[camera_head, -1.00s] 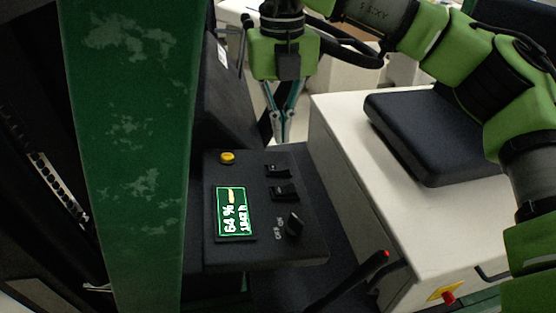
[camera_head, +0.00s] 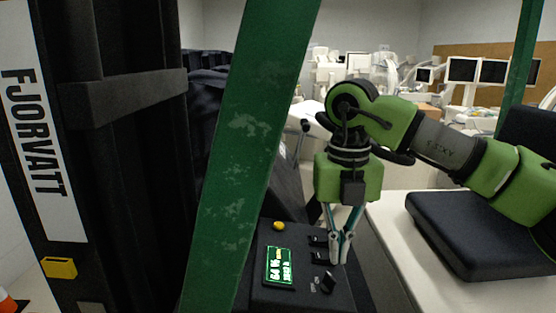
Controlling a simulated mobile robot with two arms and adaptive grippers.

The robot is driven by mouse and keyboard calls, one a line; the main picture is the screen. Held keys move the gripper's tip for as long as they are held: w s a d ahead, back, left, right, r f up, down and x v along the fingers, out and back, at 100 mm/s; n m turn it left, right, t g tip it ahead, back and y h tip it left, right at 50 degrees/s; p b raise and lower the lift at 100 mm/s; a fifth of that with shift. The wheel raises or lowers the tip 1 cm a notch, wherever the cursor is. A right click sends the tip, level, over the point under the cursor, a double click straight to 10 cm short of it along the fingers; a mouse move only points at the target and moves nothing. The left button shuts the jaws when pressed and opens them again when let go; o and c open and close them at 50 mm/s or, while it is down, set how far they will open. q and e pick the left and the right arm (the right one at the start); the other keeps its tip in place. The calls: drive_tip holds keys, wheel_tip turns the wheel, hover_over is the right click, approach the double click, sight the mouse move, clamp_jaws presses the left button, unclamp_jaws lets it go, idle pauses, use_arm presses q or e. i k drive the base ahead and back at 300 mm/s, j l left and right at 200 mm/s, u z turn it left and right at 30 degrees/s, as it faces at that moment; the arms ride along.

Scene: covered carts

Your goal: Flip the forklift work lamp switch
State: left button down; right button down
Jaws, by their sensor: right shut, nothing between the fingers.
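The forklift's black control panel (camera_head: 261,296) is low in the middle of the head view. It carries two black rocker switches, an upper one (camera_head: 317,240) and a lower one (camera_head: 319,257). I cannot read which is the work lamp's. My right gripper (camera_head: 341,258) points down with its fingers together and empty. Its fingertips appear just right of the rockers; I cannot tell whether they touch one. A black rotary knob (camera_head: 328,281), a yellow button (camera_head: 279,226) and a lit green display (camera_head: 279,267) are on the same panel. My left gripper is not in view.
A green forklift post (camera_head: 245,140) slants up left of the panel, with the black mast (camera_head: 130,150) beyond it. A black seat cushion (camera_head: 470,235) on a white housing (camera_head: 395,225) is at the right. Monitors and equipment (camera_head: 475,72) stand behind.

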sight(314, 239)
drive_tip(key=k, duration=1)
